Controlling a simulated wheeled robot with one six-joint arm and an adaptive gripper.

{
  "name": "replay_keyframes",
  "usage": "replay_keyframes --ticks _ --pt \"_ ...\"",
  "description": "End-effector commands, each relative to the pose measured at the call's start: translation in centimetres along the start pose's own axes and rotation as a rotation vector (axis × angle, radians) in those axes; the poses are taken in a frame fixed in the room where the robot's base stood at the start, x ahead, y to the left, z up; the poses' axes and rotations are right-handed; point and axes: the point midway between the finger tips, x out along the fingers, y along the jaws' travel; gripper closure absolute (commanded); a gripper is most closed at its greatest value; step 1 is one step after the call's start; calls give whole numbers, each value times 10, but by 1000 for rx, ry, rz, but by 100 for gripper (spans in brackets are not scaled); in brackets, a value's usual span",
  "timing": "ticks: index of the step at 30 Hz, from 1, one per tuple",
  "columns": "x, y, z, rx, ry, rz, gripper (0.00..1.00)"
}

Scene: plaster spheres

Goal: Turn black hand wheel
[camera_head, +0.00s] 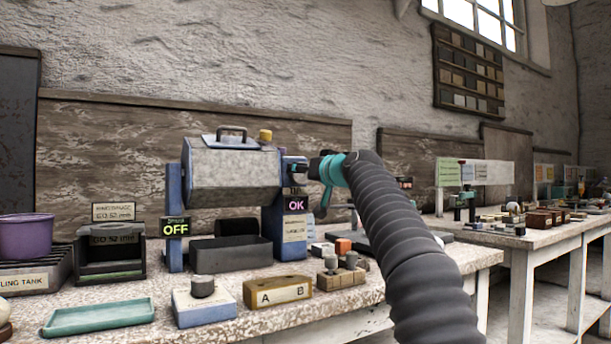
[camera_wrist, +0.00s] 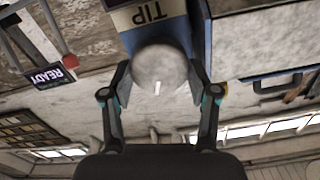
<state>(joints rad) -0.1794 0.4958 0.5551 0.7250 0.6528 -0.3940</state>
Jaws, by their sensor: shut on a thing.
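A blue stand carries a grey drum (camera_head: 232,170) on the bench, with a yellow knob (camera_head: 265,137) on top. My gripper (camera_head: 318,170) is at the right side of this stand. In the wrist view, my gripper (camera_wrist: 158,82) has a finger on each side of a round hand wheel (camera_wrist: 158,66) and is shut on it. The wheel's face looks light grey there rather than black, with a short white mark near its lower edge. A sign reading TIP (camera_wrist: 150,13) is just beyond it. In the head view my gripper and the stand mostly hide the wheel.
A dark tray (camera_head: 230,256) stands under the drum. Signs read OFF (camera_head: 174,228) and OK (camera_head: 297,205). A green tray (camera_head: 98,316), a purple pot (camera_head: 24,237), an A/B block (camera_head: 277,293) and small blocks crowd the bench. A second bench (camera_head: 535,238) is at right.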

Motion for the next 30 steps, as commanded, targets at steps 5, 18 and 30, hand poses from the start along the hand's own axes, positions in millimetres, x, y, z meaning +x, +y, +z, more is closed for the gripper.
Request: replay_keyframes --ticks 5,18,30 --pt "0 0 0 -133 2 1 75" --pt "0 0 0 -308 1 2 75" --pt "0 0 0 -323 1 2 75"
